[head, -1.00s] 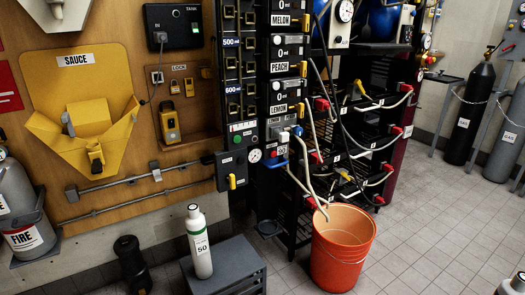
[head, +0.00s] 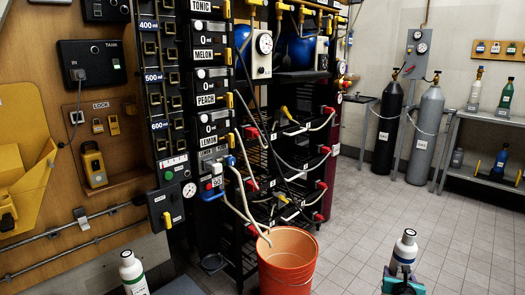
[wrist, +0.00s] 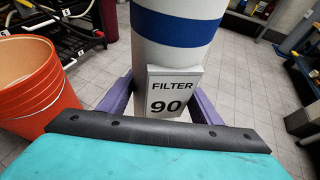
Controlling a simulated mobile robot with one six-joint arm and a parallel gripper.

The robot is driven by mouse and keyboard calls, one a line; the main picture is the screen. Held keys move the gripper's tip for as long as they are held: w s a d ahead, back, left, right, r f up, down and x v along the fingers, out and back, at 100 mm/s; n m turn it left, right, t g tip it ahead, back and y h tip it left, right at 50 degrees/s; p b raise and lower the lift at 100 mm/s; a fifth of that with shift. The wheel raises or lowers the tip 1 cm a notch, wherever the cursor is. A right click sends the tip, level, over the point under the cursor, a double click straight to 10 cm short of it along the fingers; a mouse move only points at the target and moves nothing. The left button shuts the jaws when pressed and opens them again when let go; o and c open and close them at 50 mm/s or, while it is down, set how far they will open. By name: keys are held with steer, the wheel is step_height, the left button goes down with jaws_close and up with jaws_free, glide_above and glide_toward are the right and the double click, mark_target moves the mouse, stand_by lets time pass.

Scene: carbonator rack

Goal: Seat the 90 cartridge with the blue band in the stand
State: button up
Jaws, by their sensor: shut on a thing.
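The cartridge (head: 406,249) is white with a dark top and a blue band, and stands upright at the lower right of the head view. In the wrist view its white body (wrist: 175,64) carries a label reading FILTER 90 below the blue band. My gripper (wrist: 160,100) is shut on it, with purple fingers on both sides; it also shows in the head view (head: 402,283). The cartridge's lower end is hidden. A small black ring-shaped holder (head: 213,263) sits low at the rack's front left; I cannot tell whether it is the stand.
An orange bucket (head: 287,265) stands before the rack (head: 215,110), with hoses hanging into it. Another white cartridge (head: 133,273) with a green band is at lower left. Gas cylinders (head: 429,130) and a shelf (head: 485,184) line the back right. The tiled floor between is clear.

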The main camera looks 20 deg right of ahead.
steer(key=w+a+r+n+t+y, duration=0.2)
steer(key=w+a+r+n+y, duration=0.2)
steer(key=w+a+r, duration=0.55)
steer(key=w+a+r+n+t+y, duration=0.25)
steer(key=w+a+r, duration=0.45)
steer(key=w+a, duration=0.6)
steer(key=w+a+r+n+g+y, duration=0.1)
steer(key=w+a+r+n+y, duration=0.15)
steer(key=a, duration=0.65)
steer(key=w+a+r+n+y, duration=0.2)
steer(key=a+r+n+y, duration=0.15)
steer(key=a, duration=0.45)
steer(key=s+a+r+n+g+y, duration=0.1)
steer(key=s+a+n+y, duration=0.15)
steer(key=a, duration=0.45)
steer(key=s+a+n+g+y, duration=0.1)
steer(key=a+n+g+y, duration=0.15)
steer(key=a, duration=0.45)
steer(key=s+a+f+n+g+y, duration=0.2)
steer(key=s+a+f+y, duration=0.15)
steer(key=s, duration=0.25)
step_height(320, 180, up, 17)
steer(key=p, duration=2.4)
steer(key=shift+w+a+p, duration=0.15)
steer(key=shift+w+p, duration=0.05)
steer(key=shift+p, duration=0.1)
steer(key=shift+f+h, duration=0.15)
steer(key=shift+h, duration=0.15)
